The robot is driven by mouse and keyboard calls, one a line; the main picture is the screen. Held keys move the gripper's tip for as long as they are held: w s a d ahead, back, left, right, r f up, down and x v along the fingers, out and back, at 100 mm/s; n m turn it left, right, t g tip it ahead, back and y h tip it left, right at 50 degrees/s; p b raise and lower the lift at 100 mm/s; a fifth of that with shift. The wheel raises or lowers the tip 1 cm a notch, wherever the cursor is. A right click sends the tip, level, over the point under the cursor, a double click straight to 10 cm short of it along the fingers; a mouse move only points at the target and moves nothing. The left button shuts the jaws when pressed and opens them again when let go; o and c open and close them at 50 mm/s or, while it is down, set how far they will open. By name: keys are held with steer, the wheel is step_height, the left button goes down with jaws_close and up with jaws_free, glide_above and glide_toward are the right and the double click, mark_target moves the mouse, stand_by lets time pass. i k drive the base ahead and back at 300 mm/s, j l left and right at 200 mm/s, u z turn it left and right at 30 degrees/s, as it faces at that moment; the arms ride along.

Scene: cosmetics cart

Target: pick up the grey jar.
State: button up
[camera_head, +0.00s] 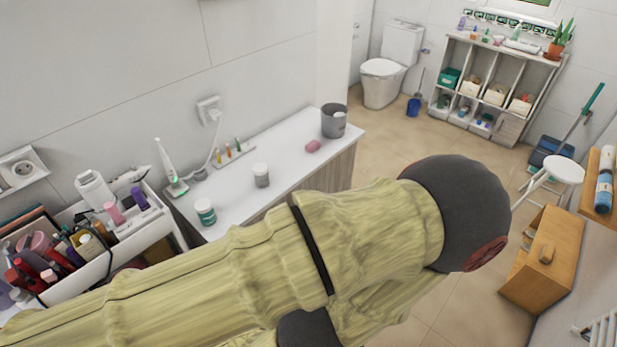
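A small grey jar with a pale lid (261,176) stands upright on the white counter (235,193), left of the middle in the head view. A teal jar with a white lid (205,212) stands to its left and nearer to me. My arm, in a yellowish sleeve, crosses the lower part of the view in front of the counter. My gripper is not in view, so I cannot see whether it is open or shut.
A grey bin-like cup (334,121) and a pink bar (312,146) are on the counter's right end. An electric toothbrush (169,167) and a small rack (233,154) stand behind. A crowded cosmetics cart (65,283) is at left.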

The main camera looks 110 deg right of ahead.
mark_target(260, 171)
steer(key=z, duration=3.5)
steer(key=i+j+z, duration=0.25)
steer(key=j, duration=0.2)
steer(key=j+z, duration=0.25)
steer(key=j, duration=0.15)
